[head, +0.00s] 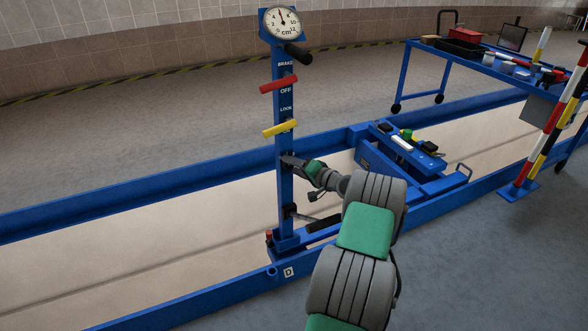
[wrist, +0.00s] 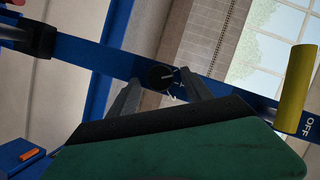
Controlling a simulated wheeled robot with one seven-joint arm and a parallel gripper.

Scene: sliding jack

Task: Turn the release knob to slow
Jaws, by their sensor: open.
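The release knob (wrist: 160,76) is a round black dial with a light pointer line, on the blue post (head: 284,190). In the wrist view it sits between and just beyond the two fingers of my gripper (wrist: 158,92). The fingers are apart, one on each side of it, and I cannot tell whether they touch it. In the head view my gripper (head: 292,161) is at the post, below the yellow lever, and hides the knob. The marks beside the knob are too small to read.
A red lever (head: 278,84) and a yellow lever (head: 280,128) stick out from the post above my gripper; the yellow one (wrist: 297,88) is close in the wrist view. A round gauge (head: 282,20) tops the post. A blue tool cart (head: 420,62) stands behind.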

